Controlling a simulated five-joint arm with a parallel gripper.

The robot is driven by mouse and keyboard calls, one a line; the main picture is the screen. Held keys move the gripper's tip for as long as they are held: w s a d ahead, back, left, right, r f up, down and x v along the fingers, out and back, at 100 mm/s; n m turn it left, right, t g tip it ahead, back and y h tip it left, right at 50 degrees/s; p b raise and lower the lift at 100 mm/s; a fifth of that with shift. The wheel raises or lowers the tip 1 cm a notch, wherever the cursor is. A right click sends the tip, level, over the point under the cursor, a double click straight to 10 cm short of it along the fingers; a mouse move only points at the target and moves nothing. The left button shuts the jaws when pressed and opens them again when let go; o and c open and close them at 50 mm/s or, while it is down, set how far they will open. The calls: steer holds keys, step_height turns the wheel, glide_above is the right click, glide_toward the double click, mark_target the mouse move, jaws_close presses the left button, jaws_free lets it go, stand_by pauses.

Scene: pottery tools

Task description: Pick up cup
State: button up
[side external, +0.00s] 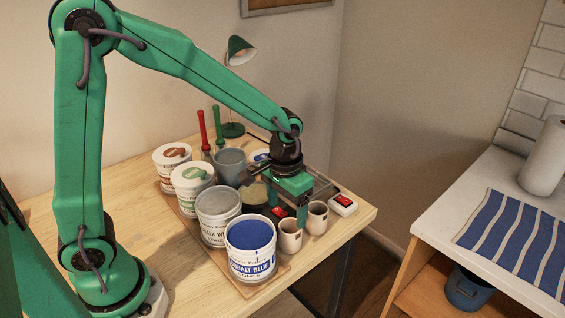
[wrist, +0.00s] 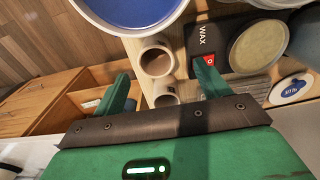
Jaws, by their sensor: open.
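Two small whitish cups stand side by side at the table's right edge in the side external view: a nearer cup (side external: 290,238) and a farther cup (side external: 317,219). My gripper (side external: 288,210) points down just above and behind them, with one green finger seen between the two cups. In the wrist view, my gripper (wrist: 162,76) has its fingers spread apart and nothing is clamped. A larger-looking cup (wrist: 156,60) with a brown inside shows between and just past the fingertips. A smaller-looking cup (wrist: 165,90) lies between the fingers, partly cut off by the gripper body.
A cobalt blue tub (side external: 250,250) stands close left of the cups, with a grey tub (side external: 217,212) and other pots behind. A dark WAX container (wrist: 215,45) is beside the right finger. A white block (side external: 343,204) with red sits right of the cups, near the table edge.

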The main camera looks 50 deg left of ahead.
mark_target(290, 236)
steer(key=shift+w+d+f, duration=0.15)
steer(key=shift+d+f, duration=0.05)
steer(key=shift+f, duration=0.95)
steer(key=shift+w+d+f, duration=0.1)
steer(key=shift+d+f, duration=0.05)
steer(key=shift+f, duration=1)
steer(key=shift+f, duration=2.55)
steer(key=shift+c, duration=0.2)
steer(key=c, duration=1.1)
steer(key=shift+r, duration=0.1)
step_height(290, 236, up, 10)
steer(key=shift+f, duration=0.1)
